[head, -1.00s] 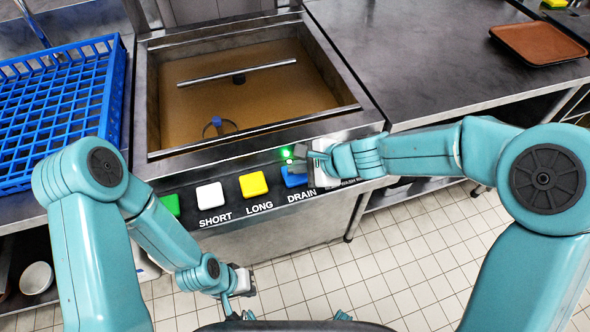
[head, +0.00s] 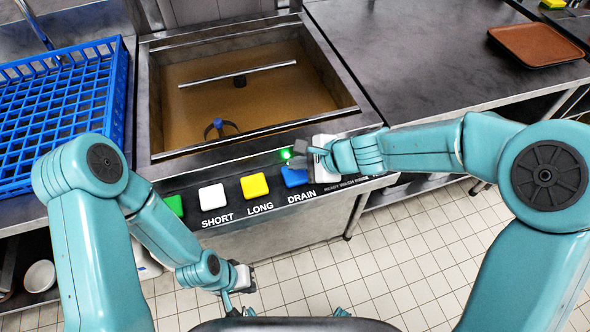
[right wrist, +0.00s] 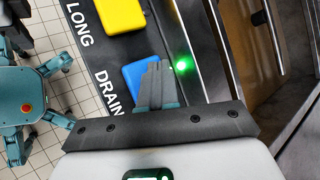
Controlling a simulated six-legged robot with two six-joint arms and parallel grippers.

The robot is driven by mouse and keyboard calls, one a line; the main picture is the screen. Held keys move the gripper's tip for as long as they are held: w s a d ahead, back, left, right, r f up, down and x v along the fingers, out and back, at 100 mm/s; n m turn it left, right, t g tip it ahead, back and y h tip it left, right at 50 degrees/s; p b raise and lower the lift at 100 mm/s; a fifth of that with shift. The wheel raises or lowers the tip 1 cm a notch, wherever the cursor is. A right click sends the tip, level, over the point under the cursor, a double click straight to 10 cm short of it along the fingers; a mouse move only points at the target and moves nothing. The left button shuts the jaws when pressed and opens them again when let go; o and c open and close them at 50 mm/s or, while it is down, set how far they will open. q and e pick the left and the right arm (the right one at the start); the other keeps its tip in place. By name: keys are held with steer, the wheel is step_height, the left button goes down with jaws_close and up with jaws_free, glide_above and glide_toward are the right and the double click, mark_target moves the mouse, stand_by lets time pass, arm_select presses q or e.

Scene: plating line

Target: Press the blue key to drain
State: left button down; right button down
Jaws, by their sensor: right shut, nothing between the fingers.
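The blue key (head: 293,178) sits above the word DRAIN on the dark front panel, at the right end of the row of keys. My right gripper (head: 299,160) is shut and empty, its fingertips just behind and above this key. In the right wrist view the shut fingers (right wrist: 154,84) overlap the right part of the blue key (right wrist: 139,72); I cannot tell whether they touch it. A green light (head: 285,154) glows beside the fingers. My left gripper (head: 240,296) hangs low in front of the panel, away from the keys; its fingers are unclear.
The yellow key (head: 254,185), white key (head: 212,197) and green key (head: 174,205) are left of the blue one. Behind them is a metal basin (head: 258,140) with brownish contents. A blue rack (head: 118,95) stands left; a brown tray (head: 538,46) lies far right.

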mark_target(299, 175)
step_height(299, 175, up, 5)
steer(key=p, duration=0.3)
steer(key=shift+p, duration=0.4)
steer(key=shift+f, duration=0.15)
stand_by(0.3)
